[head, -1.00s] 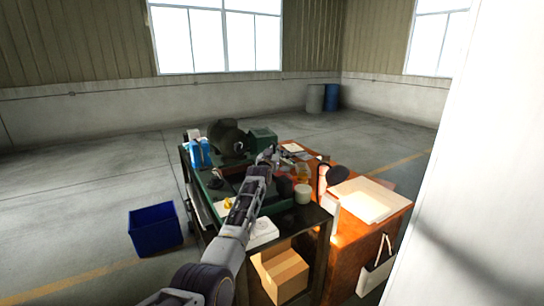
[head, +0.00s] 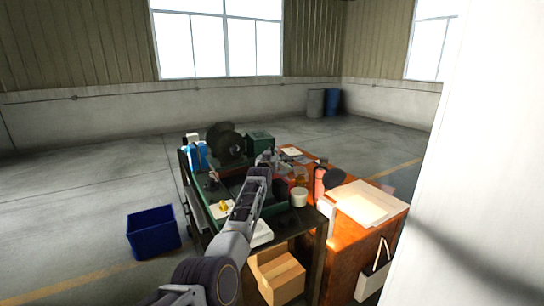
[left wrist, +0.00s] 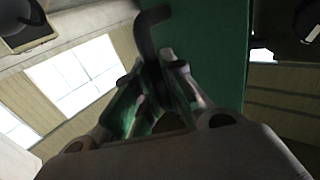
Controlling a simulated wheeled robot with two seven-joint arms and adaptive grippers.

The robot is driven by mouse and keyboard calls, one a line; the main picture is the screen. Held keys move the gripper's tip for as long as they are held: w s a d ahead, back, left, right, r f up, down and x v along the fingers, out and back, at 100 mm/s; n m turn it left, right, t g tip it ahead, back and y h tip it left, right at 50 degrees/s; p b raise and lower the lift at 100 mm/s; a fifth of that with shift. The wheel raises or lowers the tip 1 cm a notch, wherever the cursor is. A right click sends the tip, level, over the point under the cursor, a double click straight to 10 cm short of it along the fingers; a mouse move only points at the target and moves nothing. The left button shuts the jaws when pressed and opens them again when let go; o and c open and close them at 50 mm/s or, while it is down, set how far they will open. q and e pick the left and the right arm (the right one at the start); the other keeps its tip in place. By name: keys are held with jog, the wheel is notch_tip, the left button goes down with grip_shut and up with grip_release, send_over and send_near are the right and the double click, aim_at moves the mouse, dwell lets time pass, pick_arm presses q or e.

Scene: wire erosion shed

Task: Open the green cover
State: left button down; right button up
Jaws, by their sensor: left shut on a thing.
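In the left wrist view, a flat green panel, which looks like the green cover (left wrist: 208,45), stands close in front of my left gripper (left wrist: 168,75). A dark bent handle (left wrist: 142,30) rises from between the fingers, next to the green panel. My left gripper is shut on this handle. In the head view, my left gripper (head: 264,161) is small, at the far end of my arm, just in front of a green boxy part (head: 260,143) on the machine. The fingers and arm partly hide the handle and cover there. My right gripper is not in view.
A dark wheel-like part (head: 226,143) stands left of the green box, beside blue bottles (head: 196,155). A white jar (head: 299,197) stands to the right. An orange cabinet (head: 342,246) adjoins the bench. A blue bin (head: 153,232) sits on the floor; the floor at left is open.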

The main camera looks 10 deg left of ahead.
pick_arm(q)
jog(key=c, duration=1.5)
grip_release()
jog(key=shift+d, duration=0.15)
jog(key=shift+s+a, duration=0.2)
jog(key=shift+s, duration=0.1)
jog(key=shift+s+d, duration=0.15)
jog(key=shift+s, duration=5.55)
